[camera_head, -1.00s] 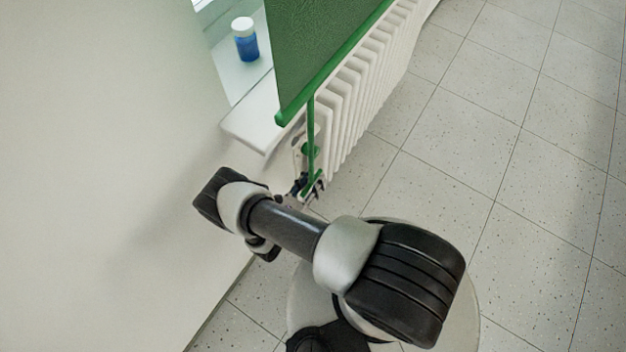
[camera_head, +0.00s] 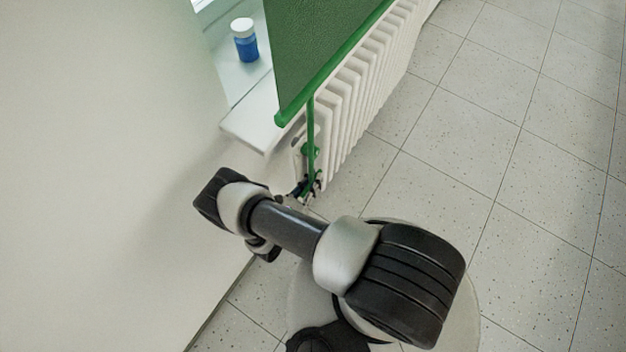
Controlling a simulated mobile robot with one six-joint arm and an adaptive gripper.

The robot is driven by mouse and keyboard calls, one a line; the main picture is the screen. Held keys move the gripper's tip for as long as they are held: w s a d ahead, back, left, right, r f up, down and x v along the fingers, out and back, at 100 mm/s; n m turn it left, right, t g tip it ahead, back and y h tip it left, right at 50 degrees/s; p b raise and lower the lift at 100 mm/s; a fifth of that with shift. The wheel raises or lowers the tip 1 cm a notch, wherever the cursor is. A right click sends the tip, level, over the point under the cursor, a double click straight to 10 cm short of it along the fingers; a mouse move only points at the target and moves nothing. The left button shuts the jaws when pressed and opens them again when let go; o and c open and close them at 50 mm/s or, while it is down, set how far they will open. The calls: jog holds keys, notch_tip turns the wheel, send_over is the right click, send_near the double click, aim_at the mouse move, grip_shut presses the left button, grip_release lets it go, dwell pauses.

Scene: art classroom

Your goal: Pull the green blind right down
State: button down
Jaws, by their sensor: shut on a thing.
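The green blind (camera_head: 318,45) hangs in front of the window, with its green bottom bar (camera_head: 335,67) below the sill level and in front of the radiator. A thin green pull (camera_head: 311,125) hangs from the bar near its left end, with a small green knob partway down. My gripper (camera_head: 311,187) is small in the view, at the lower end of this pull, and is shut on it. My arm partly hides the gripper, and its fingertips are hard to make out.
A white ribbed radiator (camera_head: 362,95) stands right behind the blind and pull. A blue bottle with a white cap (camera_head: 245,42) stands on the white window sill (camera_head: 252,118). A bare wall (camera_head: 100,150) is close on the left. The tiled floor (camera_head: 480,150) at right is clear.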

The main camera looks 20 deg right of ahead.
jog(key=shift+w+a, duration=0.15)
notch_tip(320, 180, down, 3)
dwell(0.3)
jog(key=shift+a, duration=0.1)
jog(key=c, duration=1.6)
grip_release()
jog(key=shift+w, duration=0.1)
jog(key=v, duration=1.2)
